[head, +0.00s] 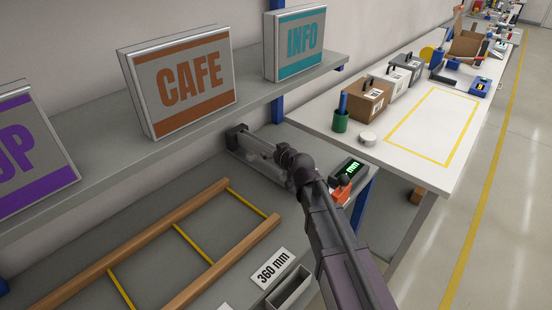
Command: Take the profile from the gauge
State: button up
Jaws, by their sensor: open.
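The gauge stands at the back of the grey bench in the head view. Its dark end block (237,136) and its display (352,168) with green digits show on either side of my arm. A light grey bar, which looks like the profile (256,147), lies along the gauge from the end block toward my gripper. My gripper (287,158) is open, at or just above the right part of this bar. My wrist and arm hide the fingertips, the bar's right end and the middle of the gauge. I cannot tell whether the fingers touch the bar.
A wooden rack (160,250) with yellow dividers lies front left, beside a "360 mm" label (273,268) and a grey tray (290,289). A shelf (250,90) with CAFE and INFO signs overhangs the bench. A white table (400,165) with boxes stands right.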

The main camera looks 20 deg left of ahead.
dwell(0.4)
jog(key=shift+r, duration=0.1)
jog(key=c, duration=1.2)
jog(key=shift+c, duration=0.2)
jog(key=shift+s+r+p, duration=0.3)
jog(key=shift+c, duration=0.2)
jog(key=shift+s+a+r+p, duration=0.2)
jog(key=shift+s+r+p, duration=0.2)
jog(key=shift+r+p, duration=0.15)
jog(key=shift+c, duration=0.2)
jog(key=s+a+r+p, duration=0.3)
jog(key=s+r+p, duration=0.3)
jog(key=s, duration=0.5)
jog(key=shift+s+a+r, duration=0.1)
jog(key=shift+s+a, duration=0.1)
jog(key=shift+s, duration=0.35)
